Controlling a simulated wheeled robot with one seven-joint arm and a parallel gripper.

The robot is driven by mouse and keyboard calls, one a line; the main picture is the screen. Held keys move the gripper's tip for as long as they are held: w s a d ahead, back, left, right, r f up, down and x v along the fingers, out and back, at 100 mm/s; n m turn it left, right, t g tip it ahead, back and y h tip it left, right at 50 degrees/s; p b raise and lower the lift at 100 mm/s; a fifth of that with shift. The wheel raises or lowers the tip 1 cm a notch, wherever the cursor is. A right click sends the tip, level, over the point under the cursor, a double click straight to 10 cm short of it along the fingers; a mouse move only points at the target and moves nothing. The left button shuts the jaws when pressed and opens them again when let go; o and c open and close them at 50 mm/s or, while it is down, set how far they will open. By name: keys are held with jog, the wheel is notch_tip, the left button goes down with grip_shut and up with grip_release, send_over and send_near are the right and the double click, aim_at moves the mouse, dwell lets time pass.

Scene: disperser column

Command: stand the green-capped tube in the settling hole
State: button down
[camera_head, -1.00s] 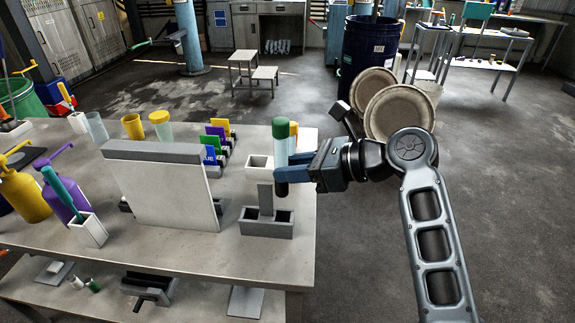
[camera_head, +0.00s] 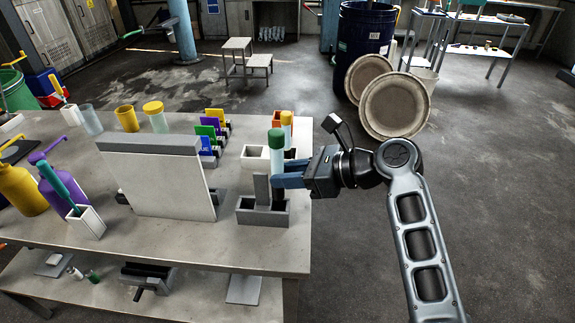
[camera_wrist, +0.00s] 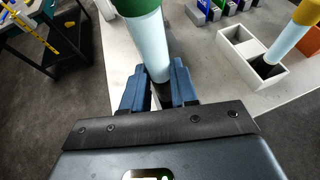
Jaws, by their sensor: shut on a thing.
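The green-capped tube (camera_head: 276,152) is upright, with a pale, clear body. My gripper (camera_head: 279,181) is shut on its lower part from the right. The tube stands over the right opening of a grey two-opening block (camera_head: 262,219) with a raised middle post.
A white two-compartment holder (camera_wrist: 252,80) stands behind, with a yellow-capped tube (camera_wrist: 299,40) in one compartment. A grey upright panel (camera_head: 158,182) stands to the left. Several coloured clips (camera_head: 212,130) stand behind it. The table's right edge is close to my gripper.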

aim_at(288, 208)
jog(key=shift+f, duration=0.8)
jog(key=shift+p, duration=1.75)
dwell(1.1)
jog(key=shift+f+b, duration=0.9)
jog(key=shift+f, duration=2.1)
jog(key=c, duration=0.8)
grip_release()
jog(key=shift+f, duration=0.1)
jog(key=shift+d, duration=0.15)
jog(key=v, duration=0.7)
jog(key=shift+s+d+r, duration=0.2)
jog(key=shift+s+r, duration=0.05)
